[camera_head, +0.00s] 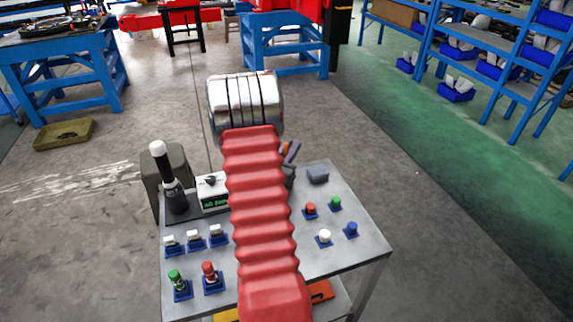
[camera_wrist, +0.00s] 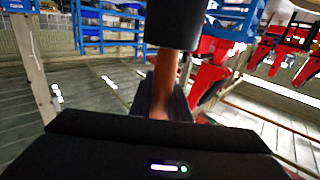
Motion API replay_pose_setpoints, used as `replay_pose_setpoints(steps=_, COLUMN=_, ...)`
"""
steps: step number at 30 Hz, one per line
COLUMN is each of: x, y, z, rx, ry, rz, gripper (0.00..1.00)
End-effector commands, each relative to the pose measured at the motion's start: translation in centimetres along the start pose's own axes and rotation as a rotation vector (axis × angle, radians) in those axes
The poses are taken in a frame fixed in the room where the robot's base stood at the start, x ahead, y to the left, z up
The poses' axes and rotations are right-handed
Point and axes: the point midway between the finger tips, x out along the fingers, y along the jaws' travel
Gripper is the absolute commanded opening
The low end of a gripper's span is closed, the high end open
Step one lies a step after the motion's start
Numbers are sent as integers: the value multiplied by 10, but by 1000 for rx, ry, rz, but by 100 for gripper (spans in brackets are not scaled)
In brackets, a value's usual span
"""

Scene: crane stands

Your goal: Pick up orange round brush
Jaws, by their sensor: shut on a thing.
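In the wrist view the orange round brush (camera_wrist: 164,82) stands roughly upright in front of the camera, with an orange shaft and a thick black cylinder at its upper end. My gripper (camera_wrist: 174,105) is shut around the lower part of the orange shaft. The black housing at the bottom hides the brush's lower end and most of the jaws. In the head view my red ribbed arm covers the middle of the table and hides my gripper. Small orange and bluish tips (camera_head: 289,150) show beside the arm; I cannot tell whether they belong to the brush.
A grey metal table (camera_head: 345,235) carries colored buttons, a black-and-white joystick (camera_head: 168,178) and a small grey block (camera_head: 317,174). A dark bin (camera_head: 150,175) stands behind its left corner. Blue shelving (camera_head: 490,55) stands at the right. The floor beyond the table is mostly clear.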

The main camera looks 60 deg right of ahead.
Motion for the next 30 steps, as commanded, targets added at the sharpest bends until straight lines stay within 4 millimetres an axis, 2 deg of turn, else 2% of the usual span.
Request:
replay_pose_setpoints(steps=7, x=0, y=0, z=-3, rx=1, ry=0, rz=0, gripper=0)
replay_pose_setpoints(steps=11, x=0, y=0, z=-12, rx=2, ry=1, rz=0, gripper=0)
replay_pose_setpoints(steps=24, x=0, y=-1, z=-73, rx=3, ry=3, rz=-1, gripper=0)
replay_pose_setpoints(steps=30, x=0, y=-1, z=-94, rx=2, ry=2, rz=-1, gripper=0)
